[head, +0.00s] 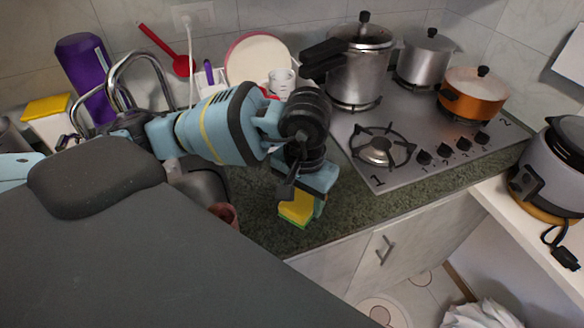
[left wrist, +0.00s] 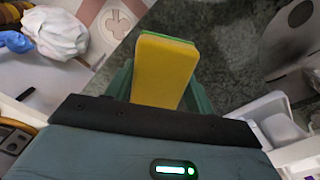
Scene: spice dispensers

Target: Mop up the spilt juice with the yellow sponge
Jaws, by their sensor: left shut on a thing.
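The yellow sponge (head: 296,208) has a green scouring layer and is near the front edge of the green-speckled counter (head: 262,228). My left gripper (head: 305,198) is shut on it from above. In the left wrist view the sponge (left wrist: 163,68) sits between the two teal fingers, its yellow face towards the camera. I cannot tell whether its lower edge touches the counter. I cannot make out the spilt juice in either view; my arm and gripper hide part of the counter. My right gripper is not in view.
The gas stove (head: 385,150) with a pressure cooker (head: 358,70) is right of the gripper. Dishes stand behind my arm. A cabinet front (head: 385,255) drops below the counter edge.

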